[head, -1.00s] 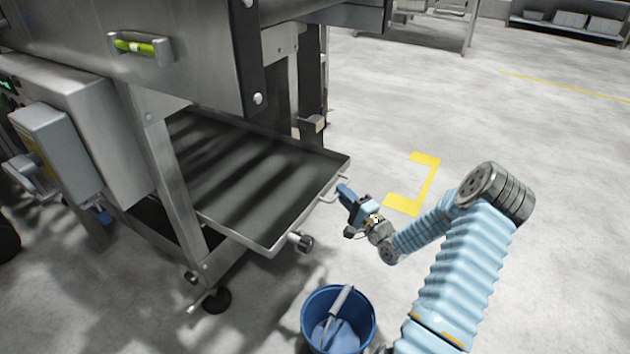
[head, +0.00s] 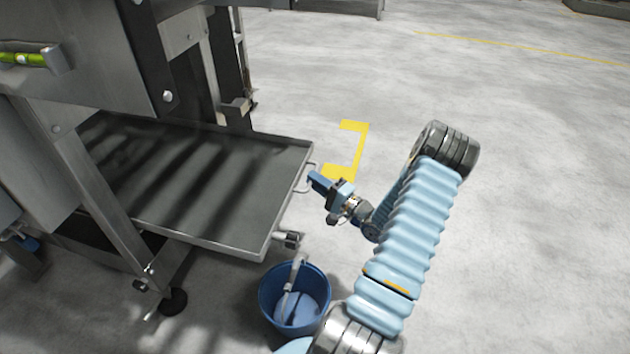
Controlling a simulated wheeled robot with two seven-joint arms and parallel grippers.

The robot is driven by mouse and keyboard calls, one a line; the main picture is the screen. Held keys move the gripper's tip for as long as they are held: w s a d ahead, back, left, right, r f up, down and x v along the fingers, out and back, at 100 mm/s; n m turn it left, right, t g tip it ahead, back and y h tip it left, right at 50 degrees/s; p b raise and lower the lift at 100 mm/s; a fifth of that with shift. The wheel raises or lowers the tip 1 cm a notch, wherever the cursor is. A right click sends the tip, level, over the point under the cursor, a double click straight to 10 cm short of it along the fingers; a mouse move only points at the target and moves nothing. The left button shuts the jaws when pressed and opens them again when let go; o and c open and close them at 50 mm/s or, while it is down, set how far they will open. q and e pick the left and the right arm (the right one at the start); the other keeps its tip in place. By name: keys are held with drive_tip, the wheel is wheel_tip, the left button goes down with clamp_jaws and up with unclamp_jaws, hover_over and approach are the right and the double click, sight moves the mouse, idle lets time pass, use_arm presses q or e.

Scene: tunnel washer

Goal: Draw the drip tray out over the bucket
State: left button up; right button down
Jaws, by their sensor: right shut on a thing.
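The drip tray (head: 215,185) is a wide, shallow dark metal tray. It sticks out from under the washer, its inner end hidden beneath the machine. A bar handle (head: 297,187) is on its outer edge, and a drain fitting (head: 287,239) is at its near outer corner. My right gripper (head: 313,179) is shut on the handle; the fingertips are small in view. The blue bucket (head: 265,302) stands on the floor below that corner, with a pale tool (head: 294,274) in it. The fitting appears just above the bucket's far rim; exact overlap cannot be told. My left gripper is out of view.
The washer's metal leg (head: 100,205) with a black foot (head: 172,301) stands left of the bucket. A rear leg (head: 228,70) stands behind the tray. Yellow floor marking (head: 357,145) lies beyond my right gripper. The floor to the right is clear.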

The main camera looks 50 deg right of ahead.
drive_tip(key=c, duration=1.2)
unclamp_jaws()
drive_tip(key=shift+o, duration=0.2)
drive_tip(key=s+f, duration=0.2)
drive_tip(key=s, duration=1.1)
drive_tip(key=shift+s+f+p, duration=0.2)
drive_tip(key=shift+s+p, duration=0.1)
drive_tip(key=shift+p, duration=0.05)
drive_tip(key=shift+r, duration=0.1)
